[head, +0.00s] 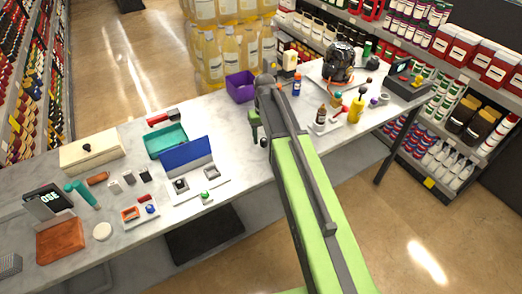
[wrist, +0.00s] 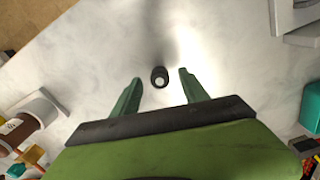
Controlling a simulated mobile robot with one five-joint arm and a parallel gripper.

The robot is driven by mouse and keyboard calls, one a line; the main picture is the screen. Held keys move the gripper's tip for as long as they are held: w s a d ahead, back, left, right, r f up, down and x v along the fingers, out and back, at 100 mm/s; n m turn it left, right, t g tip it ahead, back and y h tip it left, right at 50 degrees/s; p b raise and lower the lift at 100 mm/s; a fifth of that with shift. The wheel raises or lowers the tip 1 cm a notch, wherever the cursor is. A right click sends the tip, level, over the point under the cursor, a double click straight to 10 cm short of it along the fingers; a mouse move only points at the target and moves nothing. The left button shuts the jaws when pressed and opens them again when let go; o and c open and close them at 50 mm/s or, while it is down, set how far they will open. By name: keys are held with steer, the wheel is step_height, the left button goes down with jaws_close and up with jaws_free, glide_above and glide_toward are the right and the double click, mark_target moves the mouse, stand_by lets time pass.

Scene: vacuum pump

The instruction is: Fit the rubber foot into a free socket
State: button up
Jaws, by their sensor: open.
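A small black round foot with a pale centre (wrist: 160,77) lies on the table between and just beyond my finger tips in the wrist view. It seems to be the rubber foot. In the head view it is a small dark spot (head: 264,143) beside my gripper. My gripper (wrist: 160,75) is open, with one green finger on each side of the foot and neither touching it. In the head view my gripper (head: 256,132) is over the middle of the table. A dark machine, likely the pump (head: 340,62), stands on a white base at the back right. I cannot make out its sockets.
A blue-backed white tray (head: 213,183) and a teal tray (head: 166,141) are left of my gripper. A purple bin (head: 240,88) stands behind it. A white tray with a brown bottle (head: 321,114) is to the right. The marble tabletop around the foot is clear.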

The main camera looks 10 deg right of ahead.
mark_target(265, 140)
steer(key=shift+f, duration=0.35)
jaws_close()
steer(key=shift+r, duration=0.1)
steer(key=shift+r+p, duration=0.2)
steer(key=shift+p, duration=0.25)
steer(key=r+p, duration=0.4)
steer(key=shift+s+d+r+p, duration=0.15)
steer(key=shift+d+r+p, duration=0.1)
steer(key=shift+r+p, duration=0.1)
steer(key=s+d+r+p, duration=0.5)
steer(key=d, duration=0.4)
steer(key=shift+s+d+r+p, duration=0.3)
steer(key=shift+s, duration=0.1)
